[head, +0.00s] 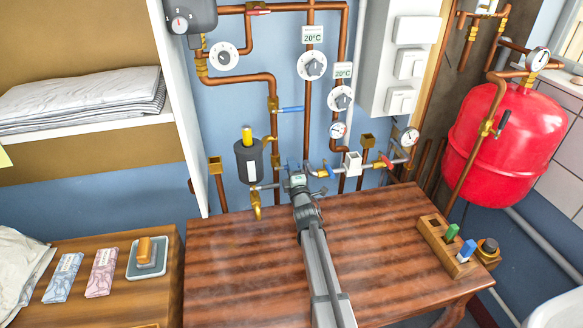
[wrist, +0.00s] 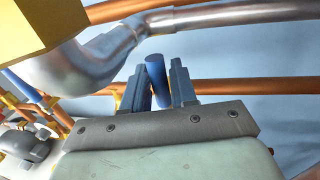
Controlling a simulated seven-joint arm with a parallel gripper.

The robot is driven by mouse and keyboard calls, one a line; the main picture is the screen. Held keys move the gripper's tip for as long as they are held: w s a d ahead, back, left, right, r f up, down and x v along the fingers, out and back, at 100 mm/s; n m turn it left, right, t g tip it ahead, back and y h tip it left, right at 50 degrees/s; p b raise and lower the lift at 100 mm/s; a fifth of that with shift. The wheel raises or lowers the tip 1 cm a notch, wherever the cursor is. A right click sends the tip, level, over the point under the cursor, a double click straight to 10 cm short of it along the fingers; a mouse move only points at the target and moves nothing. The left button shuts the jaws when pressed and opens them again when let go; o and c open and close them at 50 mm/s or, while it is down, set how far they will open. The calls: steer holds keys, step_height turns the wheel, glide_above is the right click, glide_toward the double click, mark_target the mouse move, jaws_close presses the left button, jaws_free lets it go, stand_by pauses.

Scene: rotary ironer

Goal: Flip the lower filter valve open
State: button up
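A blue valve handle (wrist: 157,80) stands between the two fingers of my gripper (wrist: 158,88) in the wrist view. It leans slightly and lies close to the left finger, with a narrow gap to the right finger. The fingers are open around it. In the head view my gripper (head: 296,172) is at the low pipework right of the dark filter (head: 248,162) with a yellow top, and hides most of the lower valve there. An upper blue handle (head: 291,109) lies horizontal on the copper pipe above.
Grey and copper pipes (wrist: 215,14) run close beyond my fingers. Another blue handle (head: 321,192) is just right of my gripper. A wooden table (head: 225,270) lies below, mostly clear. A red tank (head: 508,140) hangs at the right.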

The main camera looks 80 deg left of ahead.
jaws_close()
steer(key=n, duration=0.1)
steer(key=r+n, duration=0.1)
steer(key=shift+n+g, duration=0.4)
steer(key=shift+s+r+n+g, duration=0.15)
steer(key=shift+r+n, duration=0.05)
steer(key=shift+n, duration=0.5)
steer(key=shift+s+r+n+g, duration=0.1)
steer(key=shift+r+n+g, duration=0.1)
steer(key=shift+n, duration=0.5)
steer(key=shift+o, duration=1.3)
jaws_free()
steer(key=shift+d, duration=0.1)
